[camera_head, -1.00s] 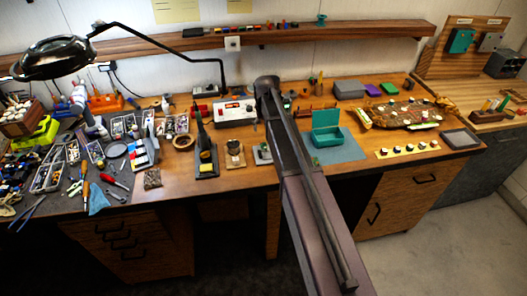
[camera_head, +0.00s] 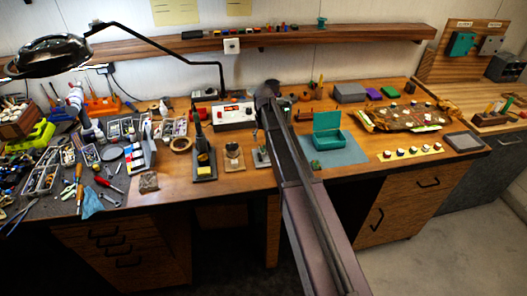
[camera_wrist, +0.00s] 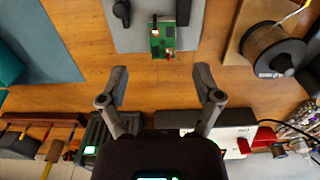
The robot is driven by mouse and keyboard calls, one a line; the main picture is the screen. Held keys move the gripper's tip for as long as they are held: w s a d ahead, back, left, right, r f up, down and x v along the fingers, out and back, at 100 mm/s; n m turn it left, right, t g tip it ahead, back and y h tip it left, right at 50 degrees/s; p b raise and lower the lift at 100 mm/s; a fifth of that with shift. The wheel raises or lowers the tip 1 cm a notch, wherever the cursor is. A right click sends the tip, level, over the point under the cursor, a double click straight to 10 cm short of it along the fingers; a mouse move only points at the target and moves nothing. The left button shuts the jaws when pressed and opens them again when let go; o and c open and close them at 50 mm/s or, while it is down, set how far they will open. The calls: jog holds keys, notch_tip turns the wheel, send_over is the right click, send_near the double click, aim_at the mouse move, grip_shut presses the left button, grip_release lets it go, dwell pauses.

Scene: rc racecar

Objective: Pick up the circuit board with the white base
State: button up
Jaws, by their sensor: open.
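The green circuit board (camera_wrist: 163,39) stands on a pale grey base (camera_wrist: 130,38) at the top middle of the wrist view. In the head view the base (camera_head: 262,157) lies on the workbench just left of my arm, which partly covers it. My gripper (camera_wrist: 160,82) is open and empty. In the wrist view its two fingers are spread left and right, and the board appears beyond the fingertips, between their lines.
A spool (camera_wrist: 275,55) on a wooden stand is beside the base. A white instrument box (camera_head: 235,116) stands behind. A teal open box (camera_head: 328,138) sits on a blue-grey mat (camera_head: 350,156) to the right. Bare wood lies between the fingers.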

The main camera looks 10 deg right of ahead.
aim_at(263, 148)
jog(key=shift+f, duration=0.15)
jog(key=shift+a+f+b, duration=0.15)
jog(key=shift+f+b, duration=2.35)
jog(key=shift+b, duration=0.1)
jog(key=c, duration=1)
